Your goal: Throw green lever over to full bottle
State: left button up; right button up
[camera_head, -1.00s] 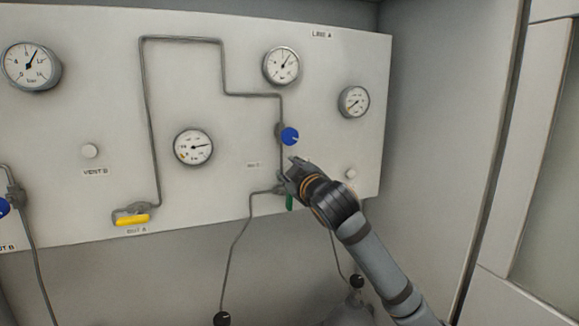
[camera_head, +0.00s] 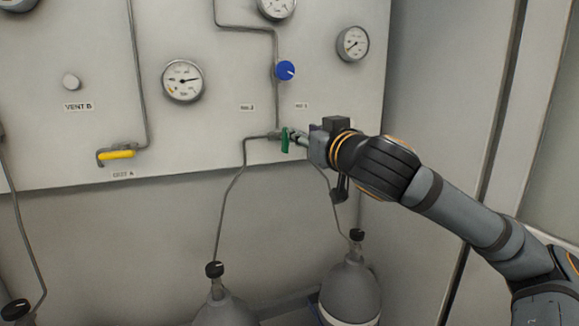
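The green lever (camera_head: 285,141) sits on a valve where pipes meet, low on the white panel, and points roughly straight down. My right gripper (camera_head: 297,138) comes from the right with its fingertips right beside the lever. I cannot tell whether they touch it or how far they are apart. A grey bottle (camera_head: 353,288) with a black knob stands below right, and another grey bottle (camera_head: 222,312) stands below left, cut by the frame edge. A pipe runs from the valve towards each. My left gripper is not in view.
A blue knob (camera_head: 285,70) sits above the lever. A gauge (camera_head: 183,82) and a yellow lever (camera_head: 117,154) are to the left on the panel (camera_head: 215,140). Another gauge (camera_head: 353,44) is at upper right. A side wall stands close behind my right arm.

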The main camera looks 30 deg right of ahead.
aim_at(284, 139)
pick_arm(q)
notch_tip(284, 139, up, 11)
jog(key=p, duration=1.2)
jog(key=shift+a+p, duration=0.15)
jog(key=shift+p, duration=0.25)
pick_arm(e)
jog(key=w+d+f+m, duration=0.1)
jog(key=w+f, duration=0.1)
jog(key=w, duration=0.6)
jog(key=shift+w+d+f+m+g, duration=0.2)
jog(key=shift+w+f+m+g, duration=0.1)
jog(key=shift+w+m, duration=0.1)
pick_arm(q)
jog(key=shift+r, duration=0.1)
pick_arm(e)
jog(key=shift+c, duration=0.3)
grip_shut()
